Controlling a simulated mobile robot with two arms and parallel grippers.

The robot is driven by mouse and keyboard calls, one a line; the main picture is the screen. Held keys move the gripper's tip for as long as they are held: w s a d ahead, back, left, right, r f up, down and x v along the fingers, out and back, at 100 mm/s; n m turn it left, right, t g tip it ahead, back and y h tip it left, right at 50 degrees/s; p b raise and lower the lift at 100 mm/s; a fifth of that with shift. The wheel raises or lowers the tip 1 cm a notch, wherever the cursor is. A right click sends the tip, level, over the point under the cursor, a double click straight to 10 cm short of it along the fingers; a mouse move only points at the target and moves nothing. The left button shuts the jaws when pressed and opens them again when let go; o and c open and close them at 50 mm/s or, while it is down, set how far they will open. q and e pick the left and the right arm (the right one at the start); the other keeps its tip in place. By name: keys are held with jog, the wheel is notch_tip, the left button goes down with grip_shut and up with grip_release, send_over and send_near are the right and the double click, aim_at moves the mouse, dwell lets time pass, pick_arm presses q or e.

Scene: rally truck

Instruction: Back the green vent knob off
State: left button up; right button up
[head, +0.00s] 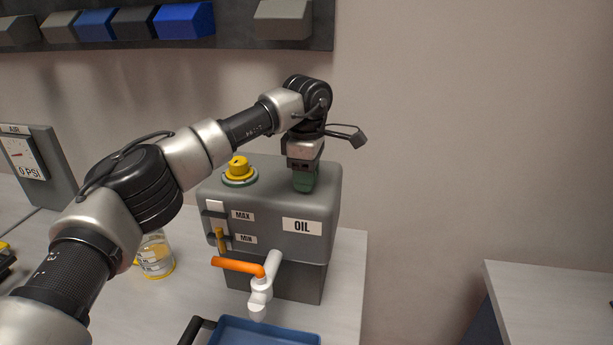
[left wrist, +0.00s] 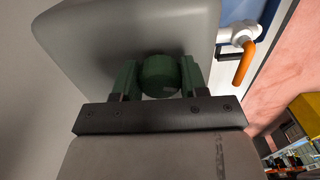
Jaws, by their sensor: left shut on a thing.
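The green vent knob (left wrist: 159,75) is a dark green round cap on top of the grey oil tank (head: 262,250). In the left wrist view it sits between the two green fingers of my left gripper (head: 304,183), which is shut on it. In the head view the gripper points down onto the right part of the tank's top, and I cannot tell the knob apart from the green fingers there. My right gripper is not in view.
A yellow cap (head: 237,168) sits on the tank's top left. An orange-handled white tap (head: 262,285) sticks out in front, above a blue tray (head: 265,332). A jar (head: 155,258) stands left. An air gauge (head: 22,155) is farther left; shelf bins hang above.

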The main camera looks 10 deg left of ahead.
pick_arm(q)
jog(key=n+b, duration=0.1)
jog(key=n, duration=0.5)
jog(key=shift+f, duration=0.15)
jog(key=n+b, duration=0.1)
jog(key=n, duration=0.5)
jog(key=shift+n, duration=0.4)
jog(key=n, duration=0.3)
jog(key=shift+f+n+b, duration=0.1)
jog(key=shift+n+b, duration=0.2)
jog(key=shift+b, duration=0.05)
jog(key=n, duration=0.3)
jog(key=shift+f+n+b, duration=0.1)
jog(key=shift+n+b, duration=0.2)
jog(key=shift+b, duration=0.1)
jog(key=n+b, duration=0.1)
jog(key=n, duration=0.4)
jog(key=shift+n, duration=0.3)
jog(key=o, duration=0.9)
jog(key=shift+o, duration=0.2)
jog(key=shift+r, duration=0.2)
